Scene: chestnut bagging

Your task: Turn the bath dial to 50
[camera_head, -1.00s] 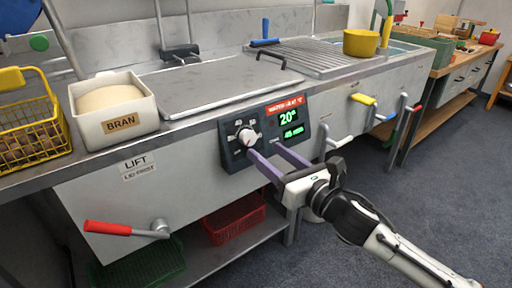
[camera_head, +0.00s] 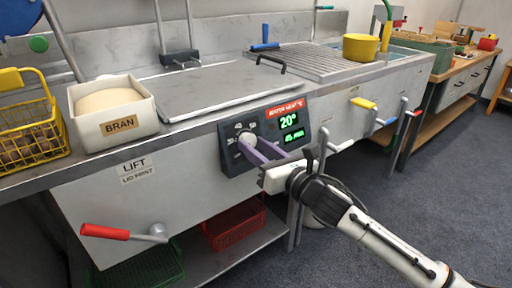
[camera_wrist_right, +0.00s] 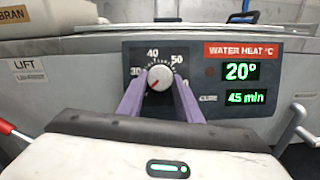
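The bath dial (camera_head: 248,137) is a white round knob on the dark control panel (camera_head: 226,162). In the right wrist view the dial (camera_wrist_right: 160,77) has a red pointer mark aimed to the lower left, with numbers 30, 40 and 50 around it. The display (camera_wrist_right: 242,71) reads 20° and, below, 45 min. My right gripper (camera_head: 254,144) is at the panel with its two purple fingers apart. In the right wrist view its fingertips (camera_wrist_right: 160,76) flank the dial left and right, with little gap; contact is not clear. My left gripper is not in view.
A lidded steel bath (camera_head: 222,86) carries the panel. A BRAN tub (camera_head: 122,126) and a yellow basket (camera_head: 22,120) stand on the left. A red-handled lever (camera_head: 105,232) sticks out below. Other levers (camera_head: 342,146) lie right of the panel.

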